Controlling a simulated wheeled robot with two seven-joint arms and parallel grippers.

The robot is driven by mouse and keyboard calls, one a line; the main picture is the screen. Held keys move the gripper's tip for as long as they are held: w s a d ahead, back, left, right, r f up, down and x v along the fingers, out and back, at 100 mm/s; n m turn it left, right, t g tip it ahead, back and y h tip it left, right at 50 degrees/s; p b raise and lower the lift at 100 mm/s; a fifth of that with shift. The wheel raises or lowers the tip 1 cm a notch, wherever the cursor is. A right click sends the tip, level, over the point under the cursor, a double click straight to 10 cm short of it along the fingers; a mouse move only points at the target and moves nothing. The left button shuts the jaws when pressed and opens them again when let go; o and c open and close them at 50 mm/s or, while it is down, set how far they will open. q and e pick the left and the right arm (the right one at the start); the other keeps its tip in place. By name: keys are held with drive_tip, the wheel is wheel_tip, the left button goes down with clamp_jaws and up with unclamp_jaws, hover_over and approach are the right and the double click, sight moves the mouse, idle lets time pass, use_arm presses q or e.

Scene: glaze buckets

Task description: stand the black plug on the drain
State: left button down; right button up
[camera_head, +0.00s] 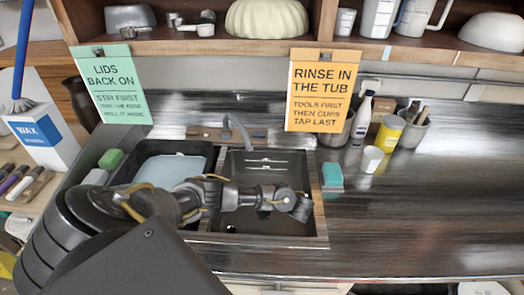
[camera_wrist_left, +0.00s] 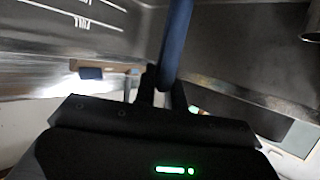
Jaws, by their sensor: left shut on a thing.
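My left arm reaches from the left across the sink in the head view, with its gripper (camera_head: 292,203) over the right side of the right basin (camera_head: 240,170). In the left wrist view, my left gripper (camera_wrist_left: 163,90) is shut on a long dark blue thing (camera_wrist_left: 176,40). It stands up from between the fingers past the top edge; I cannot tell what it is. I cannot clearly make out the black plug in either view. A small dark spot on the right basin's floor looks like the drain (camera_head: 231,229). My right gripper is not in view.
The left basin holds a pale blue tub (camera_head: 170,171). A tap (camera_head: 238,128) stands behind the basins. A teal sponge (camera_head: 332,175) lies just right of the sink. The right counter's front is clear.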

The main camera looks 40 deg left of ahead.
use_arm(q)
drive_tip(key=f+b, duration=0.3)
drive_tip(key=f, duration=0.1)
drive_tip(key=shift+w+a, duration=0.2)
drive_tip(key=shift+a, duration=0.05)
drive_tip(key=shift+d+r, duration=0.1)
drive_tip(key=shift+r, duration=0.05)
drive_tip(key=c, duration=1.5)
unclamp_jaws()
drive_tip(key=p+v, duration=0.6)
drive_tip(key=v, duration=0.1)
drive_tip(key=shift+d, duration=0.25)
